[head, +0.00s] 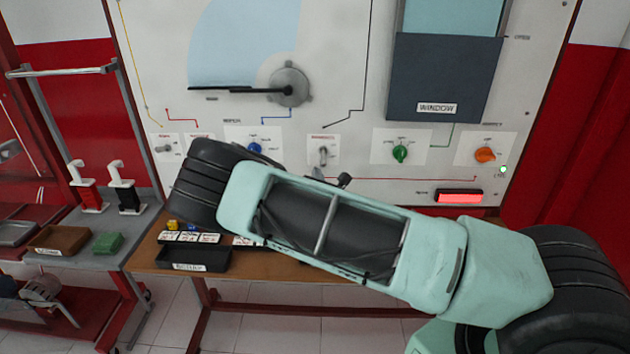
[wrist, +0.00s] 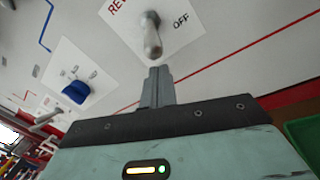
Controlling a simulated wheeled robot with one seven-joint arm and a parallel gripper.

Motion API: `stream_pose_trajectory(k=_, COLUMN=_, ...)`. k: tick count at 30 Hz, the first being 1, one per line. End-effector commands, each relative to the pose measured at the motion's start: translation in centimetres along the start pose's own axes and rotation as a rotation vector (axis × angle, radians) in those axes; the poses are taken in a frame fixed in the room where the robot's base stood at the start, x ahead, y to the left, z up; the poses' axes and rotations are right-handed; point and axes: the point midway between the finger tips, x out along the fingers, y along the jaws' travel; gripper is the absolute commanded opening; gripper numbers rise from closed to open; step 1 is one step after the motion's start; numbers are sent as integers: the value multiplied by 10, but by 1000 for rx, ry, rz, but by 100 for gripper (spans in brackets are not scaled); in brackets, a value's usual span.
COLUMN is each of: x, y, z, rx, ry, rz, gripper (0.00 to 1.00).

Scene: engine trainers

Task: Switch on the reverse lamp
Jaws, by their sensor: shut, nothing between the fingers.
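The metal toggle switch (wrist: 152,36) stands on a white plate marked "REV…" and "OFF" in the wrist view. Its lever points down the picture, towards my fingers. In the head view the switch (head: 323,154) sits on the panel just above my arm. My gripper (wrist: 158,72) is shut and empty, its fingertips just below the lever tip; I cannot tell whether they touch. In the head view my arm mostly hides it. A red lamp (head: 459,197) glows low on the right of the panel; its label is too small to read.
A blue knob (wrist: 76,92) is left of the switch in the wrist view. A green knob (head: 400,153) and an orange knob (head: 485,155) are to the right in the head view. A black tray (head: 193,258) stands on the bench (head: 285,266) below my arm.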

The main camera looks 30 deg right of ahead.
Motion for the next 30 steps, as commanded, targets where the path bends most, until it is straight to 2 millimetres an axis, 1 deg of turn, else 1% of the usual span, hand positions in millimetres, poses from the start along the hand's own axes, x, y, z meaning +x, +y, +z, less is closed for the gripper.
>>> stream_pose_trajectory(k=1, x=-2, y=0, z=7, rx=-1, ry=1, rz=-2, gripper=0)
stream_pose_trajectory(k=5, x=-4, y=0, z=12, rx=0, ry=1, rz=-1, gripper=0)
stream_pose_trajectory(k=19, x=-6, y=0, z=14, rx=1, ry=6, rz=-3, gripper=0)
stream_pose_trajectory(k=30, x=-8, y=2, z=19, rx=11, ry=62, rz=-31, gripper=0)
